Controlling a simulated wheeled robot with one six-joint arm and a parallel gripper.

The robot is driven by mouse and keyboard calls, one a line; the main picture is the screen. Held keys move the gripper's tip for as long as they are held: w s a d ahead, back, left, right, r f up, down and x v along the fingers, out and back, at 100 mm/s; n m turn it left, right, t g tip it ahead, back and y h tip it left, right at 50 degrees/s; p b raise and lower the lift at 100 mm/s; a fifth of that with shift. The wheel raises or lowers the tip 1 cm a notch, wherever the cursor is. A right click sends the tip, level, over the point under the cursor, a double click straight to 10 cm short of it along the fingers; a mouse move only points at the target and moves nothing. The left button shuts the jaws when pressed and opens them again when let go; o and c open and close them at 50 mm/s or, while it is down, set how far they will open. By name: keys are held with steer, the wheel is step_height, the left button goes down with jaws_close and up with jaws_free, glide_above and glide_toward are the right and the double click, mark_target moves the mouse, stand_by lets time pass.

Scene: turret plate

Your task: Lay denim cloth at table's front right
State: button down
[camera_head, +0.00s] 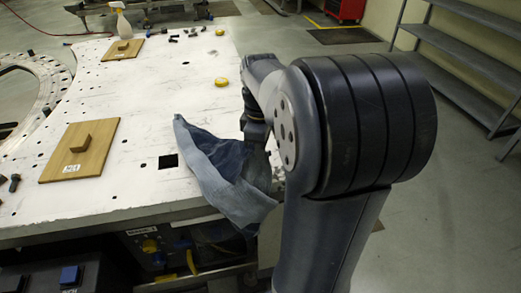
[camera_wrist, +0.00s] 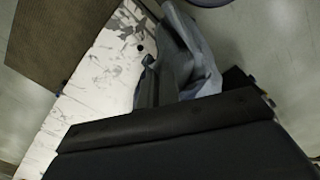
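The denim cloth (camera_head: 225,165) is crumpled and grey-blue, at the front right corner of the white table (camera_head: 150,185). Its near part hangs past the front edge, and its left end sticks out over the tabletop. My gripper (camera_head: 257,140) points down at the cloth's right part, mostly hidden by my arm and the folds. In the wrist view the cloth (camera_wrist: 195,60) lies right against my gripper (camera_wrist: 165,90), with a dark finger along its left side. The fingertips are hidden, so I cannot see whether they are closed on it.
A wooden board with a handle (camera_head: 80,150) lies on the left of the table, another (camera_head: 123,48) farther back. A yellow disc (camera_head: 221,82) and a yellow round item (camera_head: 219,32) lie behind the cloth. A spray bottle (camera_head: 121,22) stands at the back. Shelves (camera_head: 465,60) stand at right.

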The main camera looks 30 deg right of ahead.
step_height(320, 180, up, 4)
steer(key=shift+f+p, duration=0.2)
steer(key=shift+p, duration=0.95)
steer(key=shift+w, duration=0.1)
